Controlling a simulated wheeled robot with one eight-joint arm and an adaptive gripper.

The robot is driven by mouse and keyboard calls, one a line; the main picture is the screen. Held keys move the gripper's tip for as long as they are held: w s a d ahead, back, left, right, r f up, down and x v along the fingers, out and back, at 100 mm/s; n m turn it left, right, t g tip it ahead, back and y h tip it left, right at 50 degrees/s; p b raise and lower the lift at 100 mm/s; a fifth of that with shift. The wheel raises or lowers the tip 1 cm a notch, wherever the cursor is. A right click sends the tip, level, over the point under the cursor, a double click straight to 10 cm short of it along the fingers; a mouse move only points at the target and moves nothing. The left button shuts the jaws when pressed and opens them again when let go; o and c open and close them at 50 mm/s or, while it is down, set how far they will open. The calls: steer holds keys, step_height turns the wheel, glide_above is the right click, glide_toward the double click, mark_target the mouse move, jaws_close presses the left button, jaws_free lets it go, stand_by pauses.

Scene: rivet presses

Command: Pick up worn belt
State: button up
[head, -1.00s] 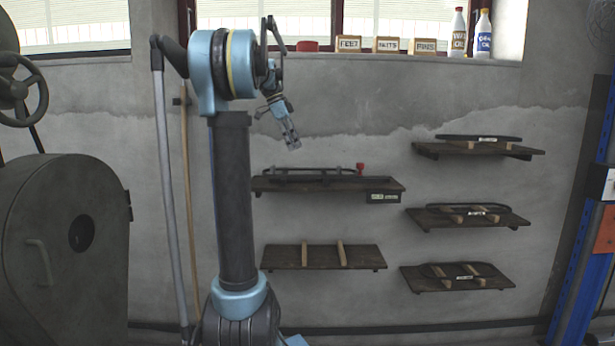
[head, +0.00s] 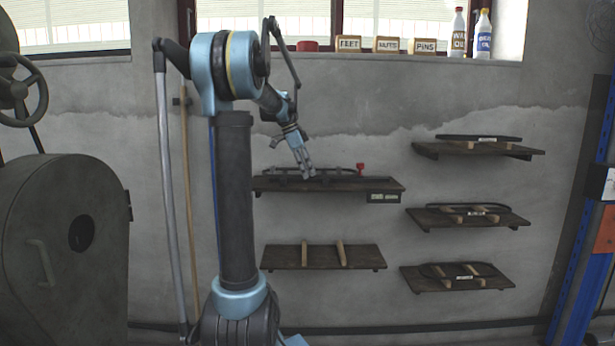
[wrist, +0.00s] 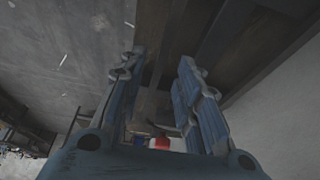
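My gripper (head: 308,176) is at the upper left shelf in the head view, at its front side. In the wrist view my gripper (wrist: 160,66) has its two fingers apart, with nothing clearly held between them. A long dark belt-like loop (head: 338,170) lies on the upper left shelf (head: 385,185), partly hidden by my gripper. Three other dark belts lie on the right shelves: top (head: 478,138), middle (head: 468,208) and bottom (head: 458,271). The labels are too small to read, so I cannot tell which belt is the worn one.
A red knob (head: 361,168) stands on the upper left shelf and a label plate (head: 382,197) hangs at its front edge. The lower left shelf (head: 280,258) holds only two wooden bars. A grey machine (head: 60,240) stands at left, a blue post (head: 585,250) at right.

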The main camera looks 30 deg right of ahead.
steer(key=shift+f, duration=0.15)
jaws_close()
